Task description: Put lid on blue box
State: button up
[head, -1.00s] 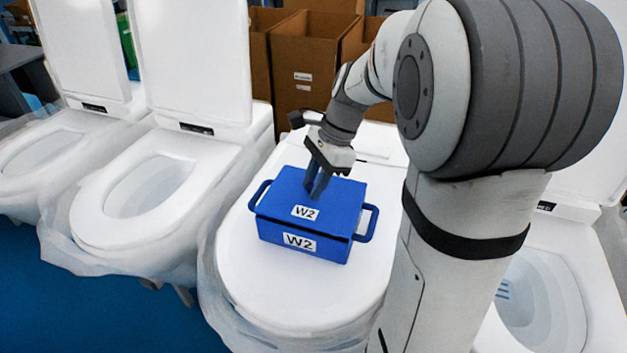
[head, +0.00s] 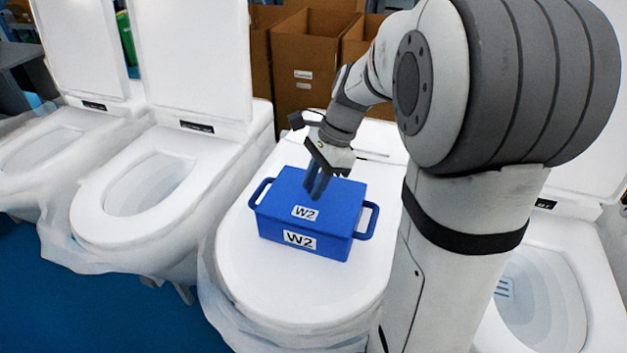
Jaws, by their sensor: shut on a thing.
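The blue box (head: 298,240) stands on the closed white toilet cover in the middle of the head view. It has a handle on each side and a "W2" label on its front. The blue lid (head: 338,204), with its own "W2" label, lies over the top of the box and looks about level with its rim. My gripper (head: 316,188) points down at the middle of the lid. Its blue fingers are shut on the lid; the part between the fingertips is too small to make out.
The closed toilet cover (head: 290,305) has free room around the box. Open toilets (head: 150,185) stand to the left, and another (head: 540,290) is at the right behind my arm. Cardboard boxes (head: 303,55) stand at the back.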

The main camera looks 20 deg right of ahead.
jog(key=shift+f, duration=0.1)
dwell(0.3)
jog(key=o, duration=1.1)
jog(key=shift+r+p, duration=3.15)
jog(key=shift+r, duration=0.4)
jog(key=shift+s+f+n, duration=0.1)
jog(key=shift+s+n, duration=0.1)
jog(key=shift+n, duration=0.1)
jog(key=s+n+h+b, duration=0.1)
jog(key=s+n, duration=0.1)
jog(key=s+f+n+t+b, duration=0.1)
jog(key=s+n+b, duration=0.1)
jog(key=s+n, duration=0.1)
jog(key=s+a+n+h+b, duration=0.1)
jog(key=s+n, duration=0.1)
jog(key=s, duration=0.1)
jog(key=shift+f+n+t+h, duration=0.3)
jog(key=shift+f+n+t, duration=0.1)
jog(key=s+f+n+b, duration=0.1)
jog(key=s+n, duration=0.1)
jog(key=s+f+n+t+h, duration=0.1)
jog(key=s+n, duration=0.1)
jog(key=n, duration=0.1)
jog(key=s+n+t+b, duration=0.1)
jog(key=s+n, duration=0.1)
jog(key=shift+d+f+n+h+b, duration=0.25)
jog(key=shift+f+n+h+b, duration=0.1)
jog(key=shift+f+n+h, duration=0.05)
